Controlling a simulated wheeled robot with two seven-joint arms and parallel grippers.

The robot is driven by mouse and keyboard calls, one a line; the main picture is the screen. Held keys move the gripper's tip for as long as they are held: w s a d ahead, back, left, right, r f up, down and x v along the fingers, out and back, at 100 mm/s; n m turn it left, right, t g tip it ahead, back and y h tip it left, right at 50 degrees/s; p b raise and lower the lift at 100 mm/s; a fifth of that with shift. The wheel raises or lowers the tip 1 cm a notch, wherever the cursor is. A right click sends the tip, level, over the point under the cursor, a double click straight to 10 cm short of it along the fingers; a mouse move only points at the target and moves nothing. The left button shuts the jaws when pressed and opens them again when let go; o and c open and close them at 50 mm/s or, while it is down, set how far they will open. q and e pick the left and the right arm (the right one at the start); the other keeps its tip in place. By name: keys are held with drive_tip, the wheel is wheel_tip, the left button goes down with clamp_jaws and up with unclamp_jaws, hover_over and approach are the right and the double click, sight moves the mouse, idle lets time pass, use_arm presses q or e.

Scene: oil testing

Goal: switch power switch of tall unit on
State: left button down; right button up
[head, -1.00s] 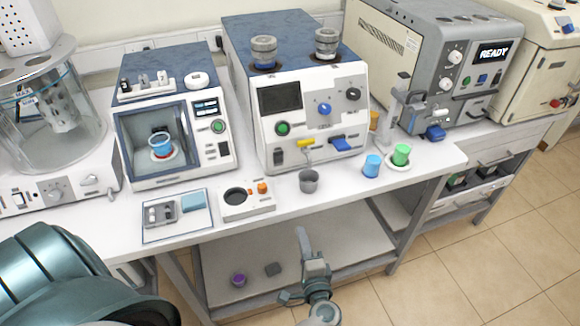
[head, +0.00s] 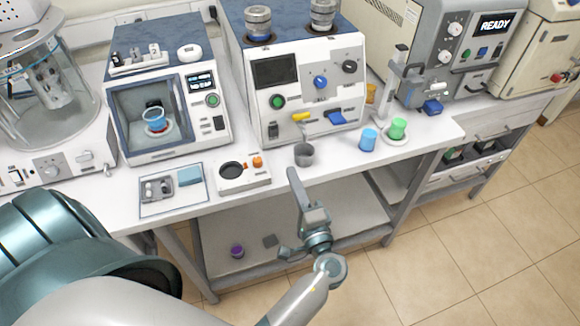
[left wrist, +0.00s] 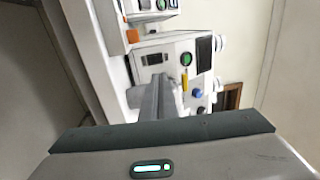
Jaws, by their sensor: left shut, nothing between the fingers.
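The tall unit (head: 296,82) is the white box with a blue top at the back centre of the bench. Its front has a dark screen, a green button (head: 277,102) and, at lower left, a dark power switch (head: 273,131). The switch also shows in the left wrist view (left wrist: 155,59); its on or off position is too small to tell. My left gripper (head: 292,171) is shut and empty, in front of the bench edge and apart from the unit. In the left wrist view its fingers (left wrist: 167,84) point toward the unit's front. My right gripper is not in view.
A yellow lever (head: 301,117) sticks out of the unit's front. Blue (head: 368,139) and green (head: 397,128) cups stand to the right. A small white device (head: 243,175) lies to the left.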

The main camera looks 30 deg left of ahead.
use_arm(q)
drive_tip(key=p, duration=0.4)
approach(274, 130)
drive_tip(key=x, duration=0.5)
drive_tip(key=shift+w+a, duration=0.5)
drive_tip(key=shift+a, duration=0.05)
drive_tip(key=shift+w+a+b, duration=0.1)
drive_tip(key=shift+b, duration=0.2)
drive_tip(key=shift+r, duration=0.1)
